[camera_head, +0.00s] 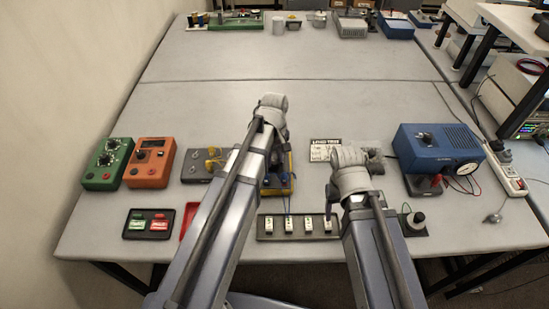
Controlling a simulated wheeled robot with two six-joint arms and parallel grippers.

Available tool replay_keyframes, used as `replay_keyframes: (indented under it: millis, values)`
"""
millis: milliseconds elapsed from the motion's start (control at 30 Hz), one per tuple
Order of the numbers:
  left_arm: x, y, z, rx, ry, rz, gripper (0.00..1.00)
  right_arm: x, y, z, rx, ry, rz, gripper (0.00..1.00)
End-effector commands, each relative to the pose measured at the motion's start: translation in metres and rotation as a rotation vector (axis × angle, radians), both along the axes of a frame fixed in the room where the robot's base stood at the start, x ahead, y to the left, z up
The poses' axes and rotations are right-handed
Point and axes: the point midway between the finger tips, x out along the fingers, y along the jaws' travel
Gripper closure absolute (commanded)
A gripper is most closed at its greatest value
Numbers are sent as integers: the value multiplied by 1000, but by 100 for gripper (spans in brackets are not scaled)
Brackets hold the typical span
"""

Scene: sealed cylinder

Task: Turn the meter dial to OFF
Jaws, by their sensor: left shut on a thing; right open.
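The meter (291,168), with a yellow edge, lies on the table near the middle, mostly covered by my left arm. Its dial face is hidden, so I cannot read its setting. My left gripper (277,155) is down over the meter and shut on what seems to be its dial; its fingertips are mostly hidden behind my arm. Blue plugs and leads show at the meter's near end. My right gripper (333,196) is open and low over the table, right of the meter and behind the strip of white terminals, apart from the meter.
A green box (107,165) and an orange box (150,163) stand at the left. A blue power unit (440,147) stands at the right. The terminal strip (297,226) and a red-and-green sign tray (148,224) lie near the front.

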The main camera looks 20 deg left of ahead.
Motion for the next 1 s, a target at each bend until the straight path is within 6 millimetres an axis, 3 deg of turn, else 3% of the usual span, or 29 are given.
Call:
replay_keyframes:
  millis: [267,300,533,1000]
  values:
    - [0,0,0,0,0,2,100,0,0,0,0,0,0,38]
    - [0,0,0,0,0,2,56,0,0,0,0,0,0,38]
    - [0,0,0,0,0,0,31,0,0,0,0,0,0,38]
    - [0,0,10,0,0,0,31,0,0,10,0,0,0,38]
